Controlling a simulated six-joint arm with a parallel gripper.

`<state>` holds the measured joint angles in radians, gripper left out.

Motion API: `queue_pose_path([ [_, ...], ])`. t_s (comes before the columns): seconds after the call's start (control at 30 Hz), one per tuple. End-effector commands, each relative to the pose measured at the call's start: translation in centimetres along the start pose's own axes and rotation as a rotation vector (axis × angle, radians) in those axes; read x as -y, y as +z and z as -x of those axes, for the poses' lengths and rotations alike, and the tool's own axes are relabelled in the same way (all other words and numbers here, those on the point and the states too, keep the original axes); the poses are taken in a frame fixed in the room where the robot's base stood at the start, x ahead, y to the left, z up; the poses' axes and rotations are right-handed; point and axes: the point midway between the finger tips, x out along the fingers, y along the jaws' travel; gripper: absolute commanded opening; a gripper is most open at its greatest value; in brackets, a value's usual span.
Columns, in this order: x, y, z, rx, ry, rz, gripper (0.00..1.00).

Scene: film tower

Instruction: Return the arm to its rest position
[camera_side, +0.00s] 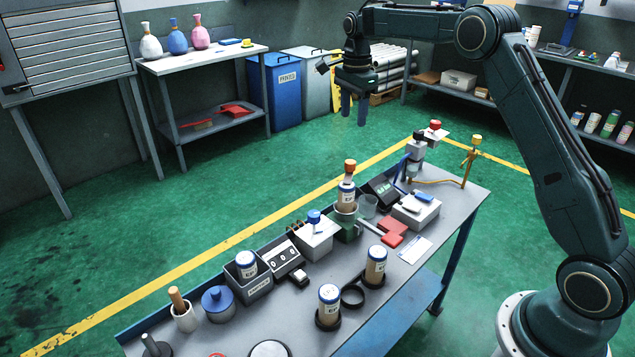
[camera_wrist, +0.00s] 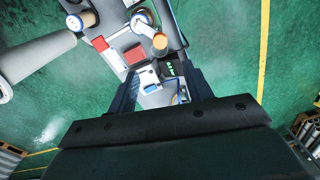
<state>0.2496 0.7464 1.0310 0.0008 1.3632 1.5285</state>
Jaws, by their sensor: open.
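My gripper (camera_side: 354,109) hangs high above the far side of the workbench (camera_side: 457,205) in the side view, pointing down, with its fingers apart and nothing between them. My arm arches over from its base at the lower right. In the wrist view my gripper (camera_wrist: 160,90) shows two dark fingers spread apart, with bench items far below between and beyond them. No object touches the fingers.
The bench holds several labelled jars (camera_side: 375,267), a stacked jar with an orange top (camera_side: 347,186), red blocks (camera_side: 391,240) and a brass stand (camera_side: 471,158). The air around my gripper is clear.

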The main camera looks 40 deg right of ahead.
Motion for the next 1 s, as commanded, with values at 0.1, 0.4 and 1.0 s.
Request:
queue_pose_path([
  [0.1, 0.0, 0.0, 0.0, 0.000, 0.000, 0.000, 0.50],
  [0.4, -0.3, 0.2, 0.6, 0.000, -0.008, 0.019, 0.50],
  [1.0, -8.8, 3.6, 8.9, -0.026, -0.128, 0.453, 0.50],
])
